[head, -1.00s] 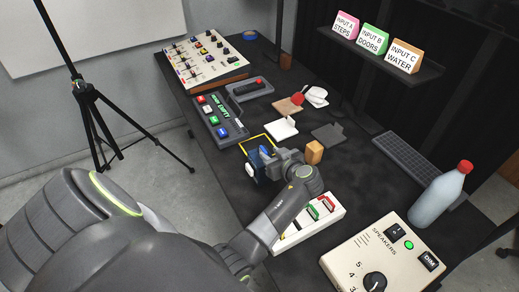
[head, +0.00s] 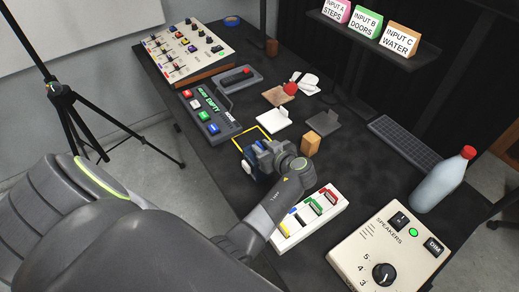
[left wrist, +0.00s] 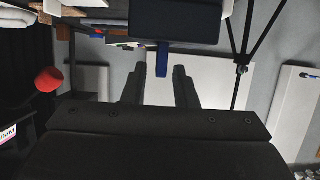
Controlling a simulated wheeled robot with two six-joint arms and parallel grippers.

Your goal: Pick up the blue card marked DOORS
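My left gripper (head: 256,158) is low over the table beside the yellow outlined square. In the left wrist view its two fingers (left wrist: 160,75) stand apart. A narrow blue tab (left wrist: 162,58) shows between them, with a gap on each side; I cannot tell its exact depth. The tab hangs from a dark slab (left wrist: 175,20). In the head view the gripper mostly hides a dark blue thing (head: 250,154) there. No DOORS lettering is readable on a blue card. A white rack (head: 308,216) with coloured pieces stands nearer me. My right gripper is not in view.
A small tan block (head: 310,143) stands close right of my gripper. The button panel (head: 209,110) lies behind left. A bottle (head: 443,180) and the speaker box (head: 392,250) stand to the right. A green sign (head: 364,20) reading INPUT B DOORS is on the shelf.

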